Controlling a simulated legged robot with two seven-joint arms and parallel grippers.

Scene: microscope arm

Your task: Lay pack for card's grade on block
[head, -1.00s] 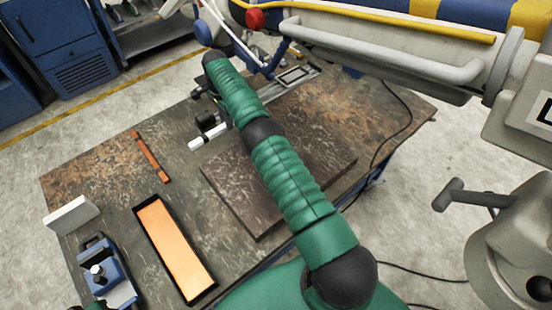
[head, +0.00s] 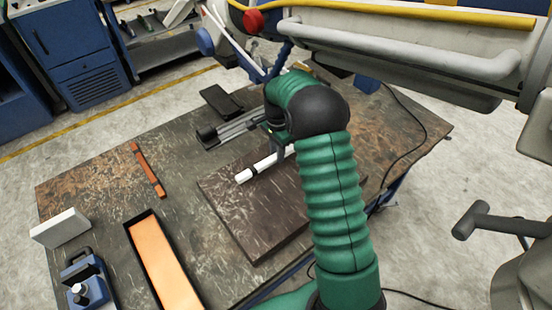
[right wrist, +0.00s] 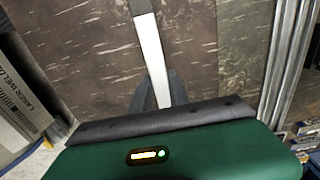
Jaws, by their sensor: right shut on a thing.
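My right gripper (head: 277,141) is shut on a slim white pack (head: 262,168) with dark bands. The pack is over the dark brown block (head: 231,208), slanting across its far part; I cannot tell if it touches. In the right wrist view the white pack (right wrist: 152,55) runs up from between the dark fingers (right wrist: 158,93), with the brown mottled surface behind it. A white upright panel (head: 60,228), possibly the card, stands at the table's left edge; no writing is readable. My left gripper is not in view.
A black-rimmed tray with an orange floor (head: 164,265) lies left of the block. A blue device (head: 85,282) stands beside it. An orange-brown bar (head: 148,170), a dark rail fixture (head: 232,129) and a black flat piece (head: 221,101) lie farther back. A cable runs at the right.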

